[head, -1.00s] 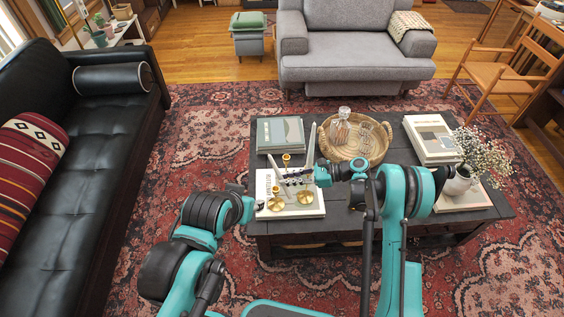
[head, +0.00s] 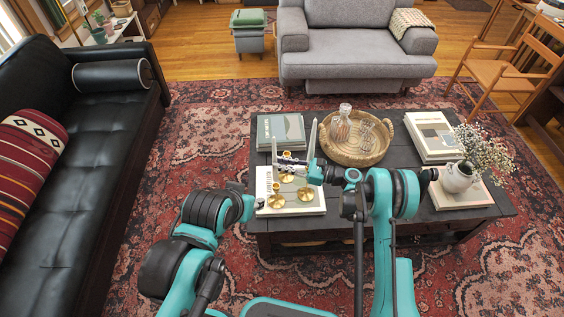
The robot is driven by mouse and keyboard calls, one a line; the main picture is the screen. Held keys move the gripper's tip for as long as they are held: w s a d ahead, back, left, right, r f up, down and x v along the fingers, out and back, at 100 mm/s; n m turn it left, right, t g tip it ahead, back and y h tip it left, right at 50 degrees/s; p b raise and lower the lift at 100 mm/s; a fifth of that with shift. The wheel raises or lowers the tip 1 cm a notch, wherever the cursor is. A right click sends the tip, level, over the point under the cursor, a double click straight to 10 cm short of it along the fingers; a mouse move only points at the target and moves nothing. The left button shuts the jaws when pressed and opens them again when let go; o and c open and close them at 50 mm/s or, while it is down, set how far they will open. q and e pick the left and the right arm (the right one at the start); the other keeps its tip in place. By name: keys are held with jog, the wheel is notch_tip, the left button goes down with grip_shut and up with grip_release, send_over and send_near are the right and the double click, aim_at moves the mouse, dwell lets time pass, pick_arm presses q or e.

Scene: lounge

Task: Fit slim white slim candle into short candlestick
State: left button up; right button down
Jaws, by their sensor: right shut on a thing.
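My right gripper (head: 284,163) reaches left over the coffee table and is shut on a slim white candle (head: 274,146), held nearly upright. Below it, a short brass candlestick (head: 277,197) stands on a white book; the candle's lower end looks above its cup, with the gripper partly hiding the gap. Another brass candlestick (head: 305,194) stands to the right, and a third (head: 287,158) shows behind the gripper. A second white candle (head: 312,137) rises behind the gripper; its base is hidden. My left gripper (head: 255,205) is at the table's front-left edge, its fingers too small to read.
The white book (head: 312,209) lies on the dark coffee table (head: 395,193). A woven tray (head: 355,160) with glassware is behind right. Books (head: 281,130) lie back left; more books (head: 432,137) and a flower vase (head: 458,178) are at the right.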

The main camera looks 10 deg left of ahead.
jog(key=shift+f+b, duration=0.4)
jog(key=shift+f, duration=1)
jog(key=shift+f, duration=1.6)
jog(key=c, duration=1.4)
grip_release()
jog(key=shift+d, duration=0.15)
jog(key=shift+s+d+f, duration=0.1)
jog(key=shift+d, duration=1.35)
jog(key=shift+s+d, duration=0.1)
jog(key=shift+d, duration=1.35)
jog(key=shift+d, duration=0.1)
